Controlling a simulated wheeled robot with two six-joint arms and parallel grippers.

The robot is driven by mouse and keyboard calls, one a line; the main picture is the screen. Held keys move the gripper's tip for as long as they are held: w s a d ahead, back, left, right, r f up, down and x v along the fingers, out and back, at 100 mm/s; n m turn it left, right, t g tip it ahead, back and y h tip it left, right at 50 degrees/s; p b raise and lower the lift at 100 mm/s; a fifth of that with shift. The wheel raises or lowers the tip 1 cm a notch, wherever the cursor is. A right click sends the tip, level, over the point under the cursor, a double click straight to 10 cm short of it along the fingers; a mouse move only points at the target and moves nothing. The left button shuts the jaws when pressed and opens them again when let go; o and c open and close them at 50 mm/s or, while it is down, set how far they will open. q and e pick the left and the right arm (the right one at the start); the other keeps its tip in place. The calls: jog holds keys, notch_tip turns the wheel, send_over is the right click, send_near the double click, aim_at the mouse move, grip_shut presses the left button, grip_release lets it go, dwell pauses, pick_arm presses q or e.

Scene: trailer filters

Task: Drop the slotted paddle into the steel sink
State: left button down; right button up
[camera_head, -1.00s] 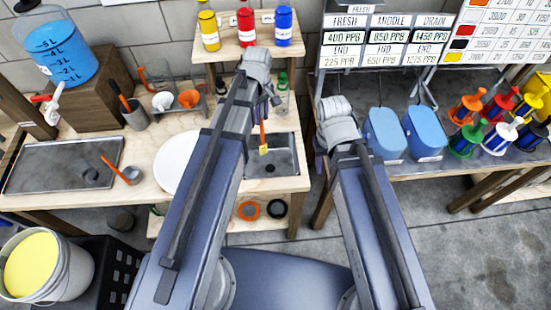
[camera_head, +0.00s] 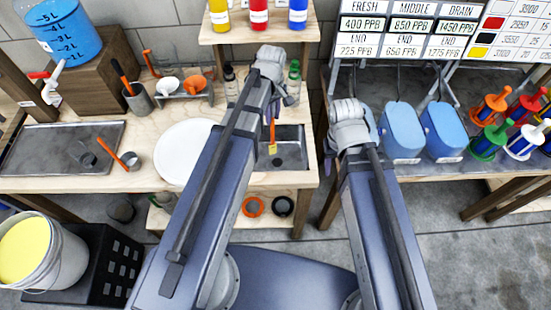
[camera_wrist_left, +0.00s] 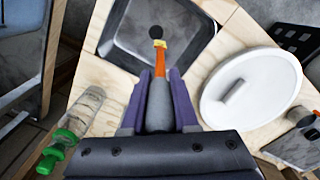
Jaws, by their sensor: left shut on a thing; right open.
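The slotted paddle (camera_wrist_left: 160,62) has a grey grip, an orange shaft and a yellow end. My left gripper (camera_wrist_left: 159,78) is shut on its grey grip. In the head view the paddle (camera_head: 272,138) hangs with its yellow end down over the left part of the steel sink (camera_head: 293,155). In the left wrist view the yellow end shows against the basin of the sink (camera_wrist_left: 193,42), near its dark drain. I cannot tell how high above the bottom it is. My left gripper (camera_head: 277,104) is partly hidden by its arm. My right gripper (camera_head: 350,125) is open beside the blue containers, its fingers mostly hidden.
A white round lid (camera_head: 186,150) lies left of the sink. A green-capped bottle (camera_head: 293,82) stands behind the sink, close to my left gripper. Blue containers (camera_head: 402,132) stand on the right bench. A metal tray (camera_head: 60,150) lies at the left of the wooden bench.

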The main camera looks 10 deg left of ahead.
pick_arm(q)
notch_tip(320, 180, down, 6)
jog(key=b, duration=0.5)
jog(key=shift+r, duration=0.15)
jog(key=c, duration=0.6)
grip_release()
notch_tip(320, 180, up, 8)
jog(key=p, duration=0.7)
